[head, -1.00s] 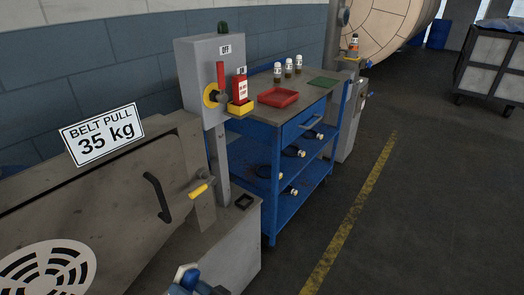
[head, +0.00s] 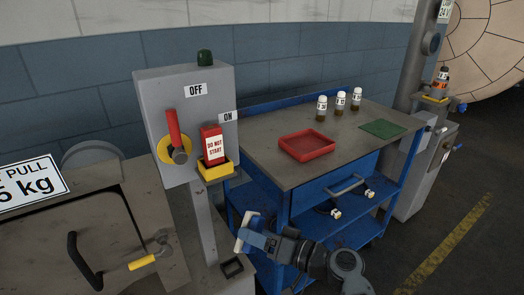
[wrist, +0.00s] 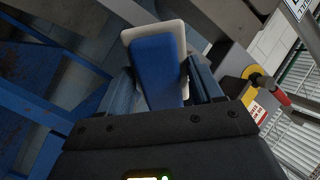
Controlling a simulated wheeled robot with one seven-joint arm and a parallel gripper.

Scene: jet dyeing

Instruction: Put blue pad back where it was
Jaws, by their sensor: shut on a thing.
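My gripper (head: 250,231) is in the lower middle of the head view, in front of the blue cart and right of the switch box post. It is shut on the blue pad (wrist: 158,68), a blue block with a white backing. The pad's pale edge (head: 243,236) shows at the fingertips in the head view. In the wrist view the pad stands between the two fingers, clear of any surface. A small dark square holder (head: 232,268) lies on the grey ledge below my gripper, apart from the pad.
A grey switch box (head: 184,125) with a red lever (head: 173,128) and a red "DO NOT START" tag (head: 212,144) stands close left. The cart top (head: 262,146) bears a red tray (head: 307,145), a green mat (head: 383,128) and three bottles. Floor at right is clear.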

